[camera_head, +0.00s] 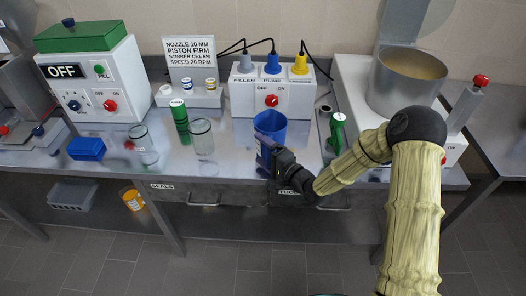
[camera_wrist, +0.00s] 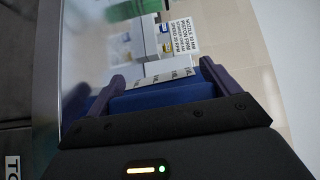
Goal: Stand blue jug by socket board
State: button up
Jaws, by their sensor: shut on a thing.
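The blue jug (camera_head: 270,123) is upright at the middle of the steel bench, in front of the socket board (camera_head: 272,97). The socket board is a white box with grey, blue and yellow plugs on top and a red knob. My gripper (camera_head: 266,152) is shut on the jug from the near side. In the wrist view the blue jug (camera_wrist: 160,96) fills the space between my two purple fingers (camera_wrist: 160,82). I cannot tell whether the jug's base touches the bench.
Clear glass jars (camera_head: 202,137) and a green can (camera_head: 180,121) stand left of the jug. A green bottle (camera_head: 336,133) stands to its right. A white sign stand (camera_head: 192,72) is behind, left of the board. A blue box (camera_head: 87,148) and a large steel pot (camera_head: 405,80) are farther out.

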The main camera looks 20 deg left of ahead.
jog(key=shift+f, duration=0.15)
jog(key=o, duration=1.1)
jog(key=shift+c, duration=0.2)
jog(key=b+v, duration=0.1)
jog(key=v, duration=1.1)
jog(key=shift+w, duration=0.15)
jog(key=shift+d, duration=0.1)
